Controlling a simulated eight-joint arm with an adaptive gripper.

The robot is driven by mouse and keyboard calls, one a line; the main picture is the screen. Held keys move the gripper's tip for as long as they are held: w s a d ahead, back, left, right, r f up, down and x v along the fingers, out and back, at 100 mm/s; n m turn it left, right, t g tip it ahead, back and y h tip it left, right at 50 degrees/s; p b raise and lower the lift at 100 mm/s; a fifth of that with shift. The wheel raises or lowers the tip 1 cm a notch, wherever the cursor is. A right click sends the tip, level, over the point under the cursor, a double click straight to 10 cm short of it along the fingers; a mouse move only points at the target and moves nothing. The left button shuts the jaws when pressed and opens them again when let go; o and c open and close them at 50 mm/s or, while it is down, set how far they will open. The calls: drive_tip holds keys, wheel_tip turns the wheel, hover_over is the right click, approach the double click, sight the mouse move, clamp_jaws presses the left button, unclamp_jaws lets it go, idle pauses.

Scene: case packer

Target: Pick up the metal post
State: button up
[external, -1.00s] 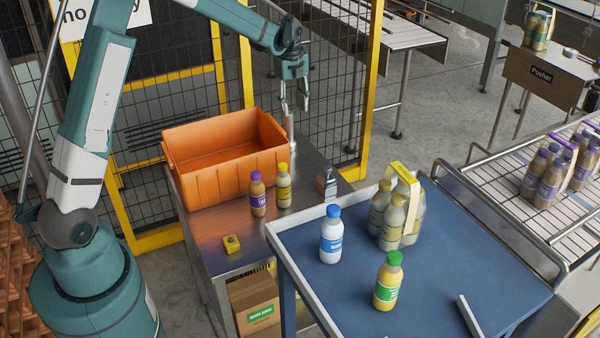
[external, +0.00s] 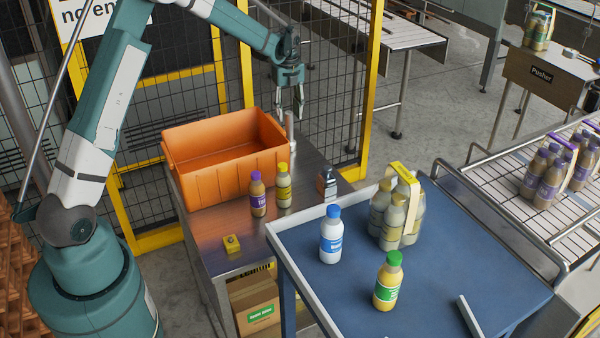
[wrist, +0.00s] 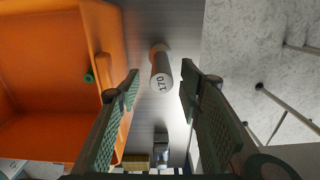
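The metal post (external: 289,127) stands upright on the metal table, just right of the orange crate, in the external view. In the wrist view the post (wrist: 160,68) is seen from above, with "170" on its grey end and a brownish side. My gripper (external: 290,112) is open above the post, its two fingers pointing down. In the wrist view the green-padded fingers spread to either side of the post, with gaps visible on both sides. Nothing is held. Whether the fingertips reach below the post's top cannot be told.
The orange crate (external: 186,187) stands close on the left of the post. A mesh fence (external: 340,90) runs behind. A small yellow box (external: 231,244) lies at the table's front.

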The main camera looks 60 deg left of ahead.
sight(289, 128)
drive_tip(key=shift+f, duration=1.25)
drive_tip(key=shift+f, duration=0.15)
drive_tip(key=shift+w+a+f+p, duration=0.1)
drive_tip(key=shift+f+p, duration=0.9)
drive_tip(key=shift+f, duration=1.45)
drive_tip(key=shift+c, duration=0.3)
clamp_jaws()
